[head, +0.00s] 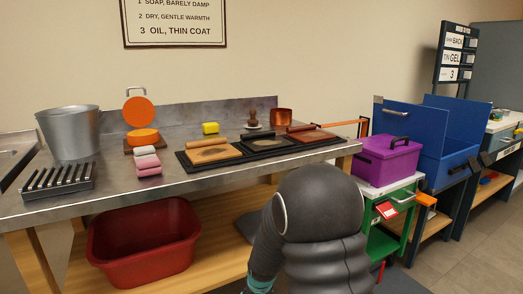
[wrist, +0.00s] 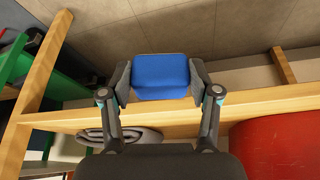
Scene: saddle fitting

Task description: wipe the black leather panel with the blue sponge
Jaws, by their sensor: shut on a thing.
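My gripper (wrist: 159,84) is shut on the blue sponge (wrist: 160,72) in the wrist view, one finger pad on each side of it. The sponge is low, in front of the wooden lower part of the bench, and touches only the fingers as far as I can see. In the head view my arm hides the gripper and sponge. The black leather panel (head: 268,142) appears to be the dark middle one of three framed panels in a black tray (head: 187,163) on the metal bench. A tan panel (head: 211,153) is left of it and a reddish-brown one (head: 311,135) right.
The metal bench (head: 120,193) also bears a bucket (head: 70,133), a slotted rack (head: 58,181), folded cloths (head: 147,160), a yellow block (head: 210,128) and a copper pot (head: 281,117). A red tub (head: 145,243) is below. A purple box (head: 384,158) stands at the right.

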